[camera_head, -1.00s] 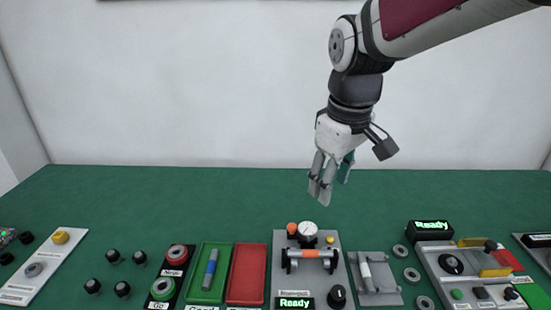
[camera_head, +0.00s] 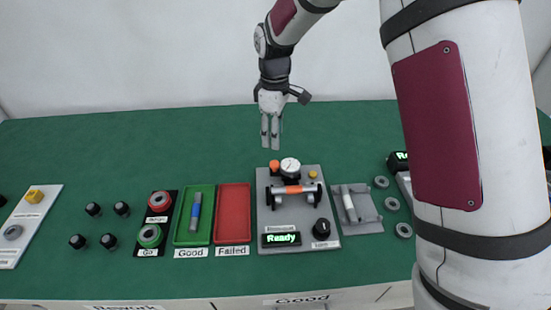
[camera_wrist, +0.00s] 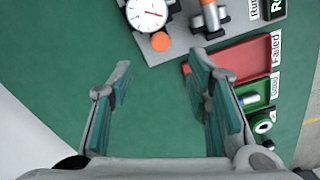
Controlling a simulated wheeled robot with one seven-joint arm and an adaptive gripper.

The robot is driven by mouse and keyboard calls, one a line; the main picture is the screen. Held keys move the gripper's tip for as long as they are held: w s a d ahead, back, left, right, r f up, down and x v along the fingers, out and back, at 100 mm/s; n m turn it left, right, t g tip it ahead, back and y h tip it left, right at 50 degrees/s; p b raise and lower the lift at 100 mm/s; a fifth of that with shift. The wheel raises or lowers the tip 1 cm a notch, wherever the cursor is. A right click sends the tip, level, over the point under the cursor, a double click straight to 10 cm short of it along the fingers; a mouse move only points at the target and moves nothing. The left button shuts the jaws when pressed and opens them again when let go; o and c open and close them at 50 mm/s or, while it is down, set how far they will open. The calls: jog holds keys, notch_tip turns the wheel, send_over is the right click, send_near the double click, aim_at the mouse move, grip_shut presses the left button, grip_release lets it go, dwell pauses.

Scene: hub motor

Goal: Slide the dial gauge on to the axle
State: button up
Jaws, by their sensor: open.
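The dial gauge (camera_head: 290,168) has a round white face and stands at the back of a grey fixture plate (camera_head: 266,228). It also shows at the top of the wrist view (camera_wrist: 147,14). The axle (camera_head: 292,189), with an orange middle band, rests across two supports in front of the gauge; part of it shows in the wrist view (camera_wrist: 211,16). The gauge is apart from the axle's band. My gripper (camera_head: 270,147) is open and empty, fingers pointing down, above and behind the fixture. In the wrist view (camera_wrist: 158,75) only green table lies between the fingers.
An orange knob (camera_head: 274,165) stands left of the gauge. A display (camera_head: 282,239) reads Ready beside a black dial (camera_head: 322,228). Left are a red tray (camera_head: 233,240) and a green tray (camera_head: 180,238) holding a blue-banded axle. Grey rings (camera_head: 392,204) lie right. The back table is clear.

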aim_at(274, 163)
notch_tip(274, 163, down, 10)
jog(key=shift+f+p, duration=0.25)
jog(key=shift+p, duration=0.15)
jog(key=shift+c, duration=0.6)
grip_shut()
